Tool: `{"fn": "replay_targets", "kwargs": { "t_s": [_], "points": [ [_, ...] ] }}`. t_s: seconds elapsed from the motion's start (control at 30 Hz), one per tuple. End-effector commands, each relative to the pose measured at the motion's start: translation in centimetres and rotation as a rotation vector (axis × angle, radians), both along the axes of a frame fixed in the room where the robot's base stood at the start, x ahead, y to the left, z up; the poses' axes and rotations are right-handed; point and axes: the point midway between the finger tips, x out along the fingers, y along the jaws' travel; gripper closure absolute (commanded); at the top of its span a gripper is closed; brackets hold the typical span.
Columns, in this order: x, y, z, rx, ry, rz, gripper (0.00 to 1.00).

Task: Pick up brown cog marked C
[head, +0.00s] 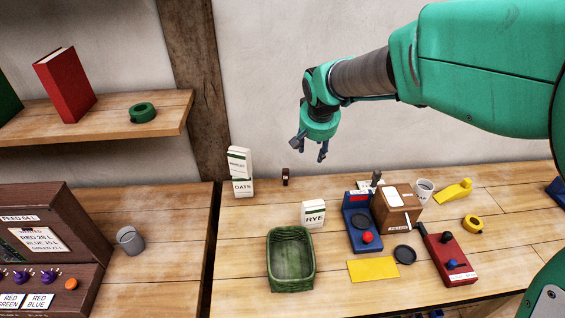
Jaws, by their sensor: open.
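I cannot make out a brown cog marked C in the head view. A small dark brown thing (286,176) with a pale spot stands at the back of the workbench, but it is too small to identify. My gripper (310,150) hangs above the back of the workbench, fingers pointing down, open and empty. It is above and slightly right of the small brown thing, clear of everything.
The workbench (245,280) holds a green basket (290,259), a RYE box (314,214), an OATS box (243,188), a brown box (397,209), a blue device (360,229), a red device (450,257), a yellow ring (473,224) and a black disc (405,254). A shelf (100,120) holds a green ring (143,112).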

Motion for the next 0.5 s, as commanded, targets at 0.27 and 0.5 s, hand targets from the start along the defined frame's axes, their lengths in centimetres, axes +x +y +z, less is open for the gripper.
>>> {"fn": "replay_targets", "kwargs": {
  "t_s": [0.27, 0.5],
  "points": [
    [7.2, 2.8, -7.3, 0.000, 0.018, -0.013, 0.55],
    [12.2, 5.2, -14.0, 0.005, 0.026, -0.023, 0.55]
  ]
}}
